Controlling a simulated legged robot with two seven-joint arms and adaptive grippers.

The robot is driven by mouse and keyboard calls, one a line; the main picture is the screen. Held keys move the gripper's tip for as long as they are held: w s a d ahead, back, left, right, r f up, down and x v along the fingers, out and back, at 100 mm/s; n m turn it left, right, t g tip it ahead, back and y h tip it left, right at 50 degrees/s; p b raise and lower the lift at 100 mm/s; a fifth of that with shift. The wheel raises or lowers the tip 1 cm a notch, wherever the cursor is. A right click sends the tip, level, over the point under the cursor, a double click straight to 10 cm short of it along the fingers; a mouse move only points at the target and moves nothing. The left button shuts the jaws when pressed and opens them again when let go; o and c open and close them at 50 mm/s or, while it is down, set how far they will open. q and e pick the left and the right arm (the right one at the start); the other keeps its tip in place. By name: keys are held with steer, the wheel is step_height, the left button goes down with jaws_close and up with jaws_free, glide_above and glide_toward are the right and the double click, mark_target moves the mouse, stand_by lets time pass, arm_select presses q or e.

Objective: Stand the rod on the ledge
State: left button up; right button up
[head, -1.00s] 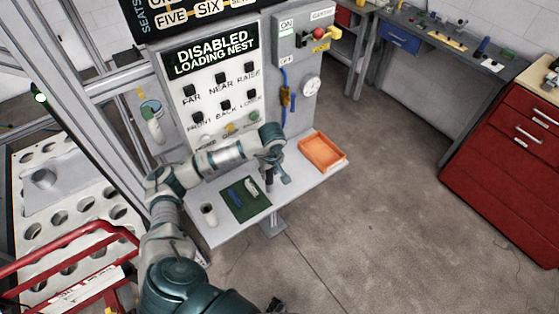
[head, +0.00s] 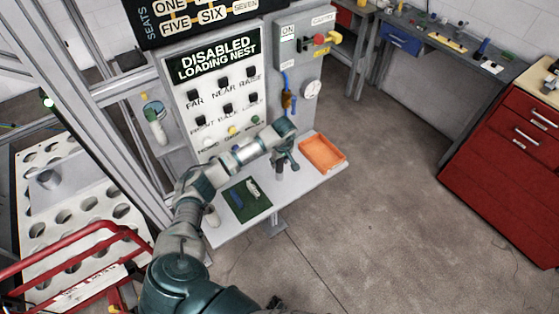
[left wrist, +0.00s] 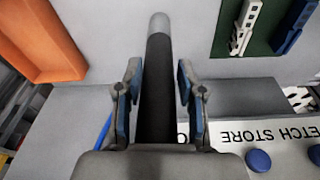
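The rod is dark with a light grey end. In the left wrist view the rod (left wrist: 160,85) lies between the blue-padded fingers of my left gripper (left wrist: 160,88), with its light end beyond the fingertips. The pads look close against its sides. In the head view my left gripper (head: 286,161) is over the right-hand part of the ledge (head: 300,186). The rod (head: 279,171) shows there as a short, roughly upright piece below the gripper. I cannot tell whether its lower end touches the ledge. My right gripper is not in view.
An orange tray (head: 322,153) sits at the ledge's right end. A green mat (head: 250,208) with a blue and a white item lies to the left. A pale cylinder (head: 212,217) stands near the left end, partly behind my arm. The control panel (head: 210,95) rises behind.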

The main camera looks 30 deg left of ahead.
arm_select(q)
steer(key=shift+o, duration=0.7)
steer(key=shift+d, duration=0.1)
steer(key=shift+d+r, duration=0.15)
steer(key=shift+d, duration=0.25)
steer(key=shift+d+r, duration=0.1)
steer(key=shift+r, duration=0.15)
step_height(320, 180, up, 11)
steer(key=s+d+b, duration=0.1)
steer(key=shift+d+r+b, duration=0.15)
steer(key=shift+d+b, duration=0.1)
steer(key=shift+b, duration=0.05)
steer(key=shift+a, duration=0.15)
